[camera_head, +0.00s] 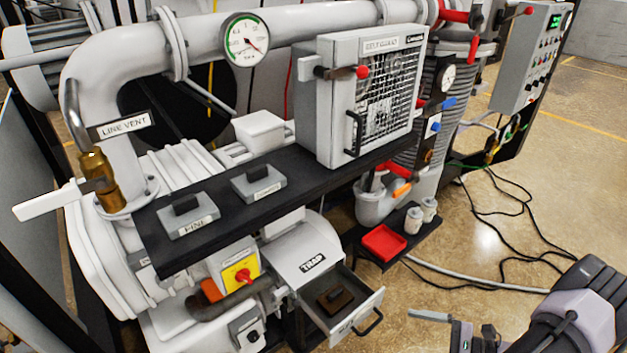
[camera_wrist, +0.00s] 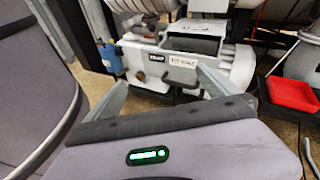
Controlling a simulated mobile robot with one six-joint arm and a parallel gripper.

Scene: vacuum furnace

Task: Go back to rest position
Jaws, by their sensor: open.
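My gripper (camera_head: 452,322) is at the lower right of the head view, over the floor and to the right of the open drawer. Its fingers are apart with nothing between them. In the wrist view the gripper (camera_wrist: 160,90) shows two spread grey fingers, pointing toward the equipment. It looks clear of everything around it. My purple-grey arm fills the lower right corner of the head view.
The trap drawer (camera_head: 376,303) stands open with a dark brown block (camera_head: 335,299) inside. A red tray (camera_head: 384,243) and two small pale canisters (camera_head: 413,220) sit on a low shelf. A caged cabinet (camera_head: 357,97) stands on the black shelf (camera_head: 215,208). Cables (camera_head: 500,215) lie on the floor.

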